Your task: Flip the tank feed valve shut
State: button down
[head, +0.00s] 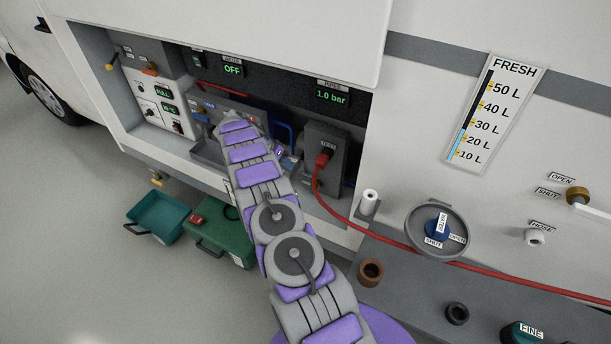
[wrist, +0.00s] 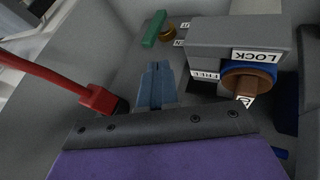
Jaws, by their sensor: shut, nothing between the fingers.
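In the wrist view my gripper (wrist: 156,72) is shut and empty, its blue-grey fingertips together. Just beyond and above the fingertips is a small green lever (wrist: 153,30) on a brass pivot (wrist: 168,31), with small labels beside it that I cannot fully read. The fingers look apart from the lever. No readable label marks any fitting as the tank feed valve, so I cannot tell whether this lever is it. In the head view my arm reaches into the open service bay, and its links hide part of the panel.
Right of the fingers is a grey block with a brown-and-blue knob (wrist: 247,80) marked LOCK and FREE. A red hose plug (wrist: 98,98) is close on the left. Outside are a blue knob (head: 437,240), a brass fitting (head: 577,195) near OPEN/SHUT labels, and a FRESH gauge (head: 492,112).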

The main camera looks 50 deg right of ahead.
aim_at(311, 179)
jog(key=b+x, duration=0.2)
jog(key=x, duration=0.8)
dwell(0.4)
jog(key=shift+s+r, duration=0.1)
jog(key=shift+s+d+r+t+y+p, duration=0.15)
jog(key=shift+s+t+p, duration=0.15)
jog(key=shift+s+p, duration=0.35)
jog(key=shift+s+d+r+t+y+p, duration=0.15)
jog(key=shift+s+t+p, duration=0.15)
jog(key=shift+s+p, duration=0.35)
jog(key=shift+w, duration=0.2)
